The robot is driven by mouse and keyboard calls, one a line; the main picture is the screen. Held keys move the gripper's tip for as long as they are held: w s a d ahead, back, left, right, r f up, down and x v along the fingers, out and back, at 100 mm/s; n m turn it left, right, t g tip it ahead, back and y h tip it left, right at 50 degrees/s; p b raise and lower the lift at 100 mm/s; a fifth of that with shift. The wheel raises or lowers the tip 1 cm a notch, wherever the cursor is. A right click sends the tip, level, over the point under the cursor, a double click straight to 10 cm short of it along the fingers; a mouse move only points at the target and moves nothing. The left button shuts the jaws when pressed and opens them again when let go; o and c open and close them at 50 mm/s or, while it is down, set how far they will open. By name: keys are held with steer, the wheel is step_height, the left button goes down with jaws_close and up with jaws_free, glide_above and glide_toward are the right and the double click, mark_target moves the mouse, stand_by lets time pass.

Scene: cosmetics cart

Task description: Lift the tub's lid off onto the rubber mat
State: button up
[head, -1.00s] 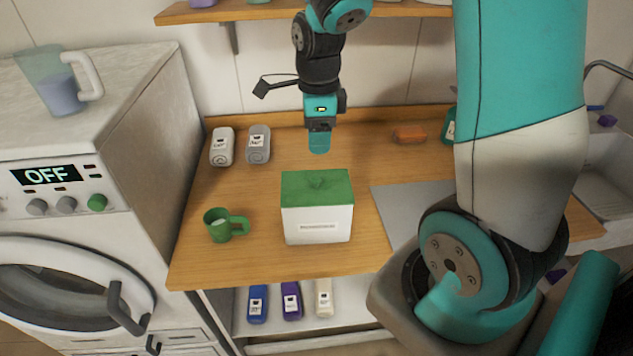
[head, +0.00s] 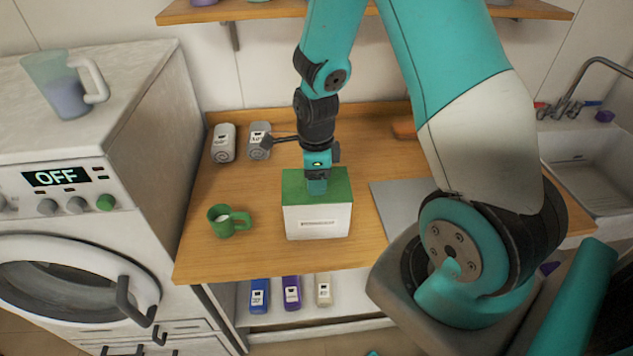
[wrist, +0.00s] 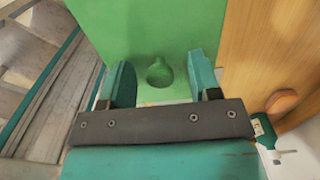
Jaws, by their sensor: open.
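The tub (head: 318,222) is a white box with a label on its front, standing on the wooden counter. Its green lid (head: 340,183) is on top of it. In the wrist view the lid (wrist: 140,30) fills the middle, and its round green knob (wrist: 160,74) shows between my fingers. My gripper (head: 316,190) is directly over the lid, pointing down. In the wrist view my gripper (wrist: 162,82) is open, with one finger on each side of the knob and apart from it. The grey rubber mat (head: 392,205) lies flat to the right of the tub, partly hidden by my arm.
A green mug (head: 226,221) stands left of the tub. Several bottles stand on the shelf below. A washing machine (head: 75,230) is at left, a sink (head: 590,170) at right.

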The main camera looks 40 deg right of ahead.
steer(key=c, duration=1)
steer(key=shift+r, duration=0.1)
